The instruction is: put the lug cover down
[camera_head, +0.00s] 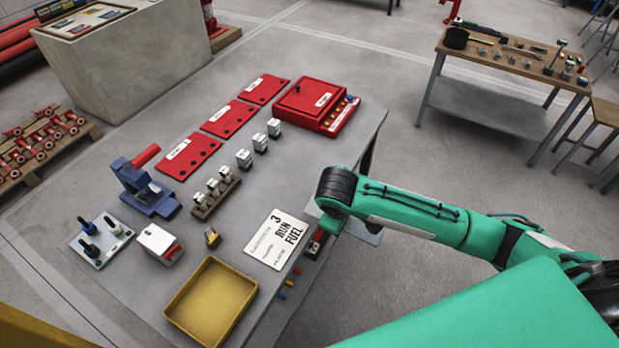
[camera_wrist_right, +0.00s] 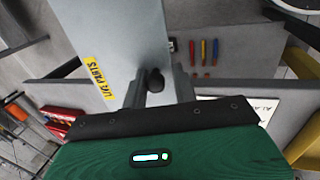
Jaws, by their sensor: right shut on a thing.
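My right arm comes in from the right in the head view, and its wrist hides most of the hand at the table's right edge. In the head view a grey plate (camera_head: 366,236) juts out below my wrist. My left gripper is not in view.
Coloured handles (camera_wrist_right: 203,50) line the table edge near my gripper.

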